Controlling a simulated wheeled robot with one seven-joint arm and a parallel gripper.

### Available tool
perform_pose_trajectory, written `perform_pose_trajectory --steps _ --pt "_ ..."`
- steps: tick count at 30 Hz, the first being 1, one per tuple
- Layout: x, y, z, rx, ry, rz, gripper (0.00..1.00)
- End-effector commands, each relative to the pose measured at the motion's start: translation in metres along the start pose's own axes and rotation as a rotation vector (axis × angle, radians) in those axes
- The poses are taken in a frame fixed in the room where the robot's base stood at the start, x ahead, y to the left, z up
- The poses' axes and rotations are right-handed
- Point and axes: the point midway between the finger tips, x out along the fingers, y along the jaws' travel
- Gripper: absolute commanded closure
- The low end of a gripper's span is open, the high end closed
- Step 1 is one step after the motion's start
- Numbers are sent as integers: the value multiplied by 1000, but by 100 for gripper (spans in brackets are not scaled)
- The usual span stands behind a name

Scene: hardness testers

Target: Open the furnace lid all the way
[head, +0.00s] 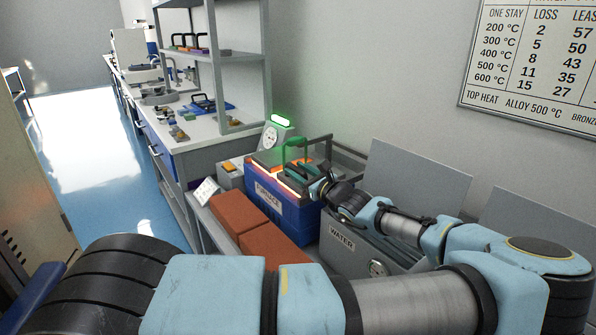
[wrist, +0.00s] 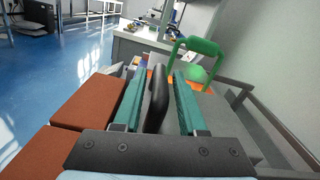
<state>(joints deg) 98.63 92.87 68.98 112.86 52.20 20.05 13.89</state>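The blue furnace (head: 268,200), labelled FURNACE, stands on the bench in the head view, with orange glow along its top. A grey panel, apparently its lid (wrist: 226,118), lies right of my fingers in the wrist view; glow shows beyond its far edge. A dark upright handle (wrist: 157,100) stands between the teal fingers of my gripper (wrist: 159,82). Gaps show on both sides of the handle, so the gripper is open around it. In the head view my gripper (head: 303,172) is over the furnace top and partly covers the lid.
The wall is close on the right.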

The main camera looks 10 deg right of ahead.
Motion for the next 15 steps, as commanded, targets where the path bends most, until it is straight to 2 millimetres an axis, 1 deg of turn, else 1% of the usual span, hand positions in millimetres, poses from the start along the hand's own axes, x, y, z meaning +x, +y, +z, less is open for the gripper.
perform_pose_trajectory --steps 1,2,10,15 --pt "0 0 0 0 0 0 66" --pt "0 0 0 0 0 0 69" --pt "0 0 0 0 0 0 100" --pt "0 0 0 0 0 0 100"
